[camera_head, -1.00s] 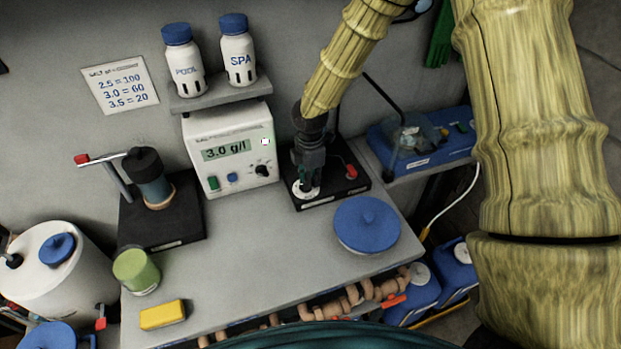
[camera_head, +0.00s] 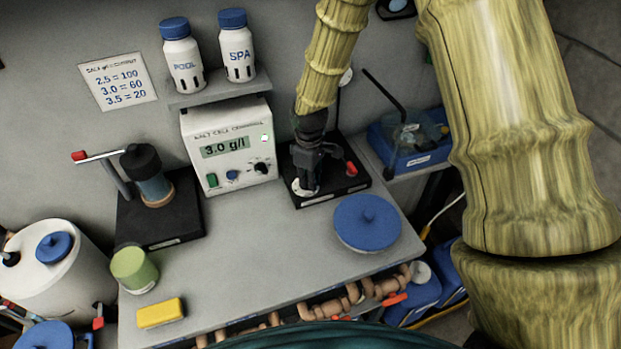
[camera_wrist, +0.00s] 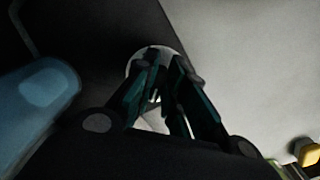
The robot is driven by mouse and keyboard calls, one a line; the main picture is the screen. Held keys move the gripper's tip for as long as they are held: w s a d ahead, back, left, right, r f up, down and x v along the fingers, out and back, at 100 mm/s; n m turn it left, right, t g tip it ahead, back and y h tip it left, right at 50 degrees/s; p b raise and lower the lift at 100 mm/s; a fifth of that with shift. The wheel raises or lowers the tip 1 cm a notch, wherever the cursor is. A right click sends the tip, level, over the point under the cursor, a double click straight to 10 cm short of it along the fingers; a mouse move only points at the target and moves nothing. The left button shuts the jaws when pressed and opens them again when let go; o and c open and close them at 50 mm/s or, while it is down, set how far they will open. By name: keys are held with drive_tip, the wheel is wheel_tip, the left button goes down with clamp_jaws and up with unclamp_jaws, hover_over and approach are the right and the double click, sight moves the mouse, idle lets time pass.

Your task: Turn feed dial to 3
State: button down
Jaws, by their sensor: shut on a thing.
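A white round dial (camera_head: 299,188) sits on a black block (camera_head: 325,192) in the middle of the bench, partly hidden by my gripper. My gripper (camera_head: 304,188) points down onto it, with its fingers shut on the dial's middle. In the wrist view, my two dark green fingers (camera_wrist: 168,118) close on something pale, with the white dial (camera_wrist: 140,60) showing around them. The dial's numbers and pointer cannot be read. A red-tipped lever (camera_head: 351,168) stands at the block's right side.
A white control box (camera_head: 226,165) reading 3.0 g/l, with a small black knob (camera_head: 262,168), stands left of the block. A blue round lid (camera_head: 367,224) lies in front. A clear jug (camera_head: 415,135) is at right. The front-middle bench is clear.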

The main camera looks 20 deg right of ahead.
drive_tip(key=m, duration=0.4)
drive_tip(key=shift+s+a+f+m, duration=0.1)
drive_tip(key=shift+s+a+m, duration=0.05)
drive_tip(key=shift+a+m, duration=0.15)
drive_tip(key=m, duration=0.4)
drive_tip(key=shift+a+m, duration=0.2)
drive_tip(key=shift+m, duration=0.1)
drive_tip(key=m, duration=0.4)
drive_tip(key=shift+a+m, duration=0.25)
drive_tip(key=shift+m, duration=0.05)
drive_tip(key=shift+a+m+p, duration=0.15)
drive_tip(key=shift+m+p, duration=0.25)
drive_tip(key=shift+m, duration=1.8)
drive_tip(key=shift+w, duration=0.2)
drive_tip(key=c, duration=1.5)
unclamp_jaws()
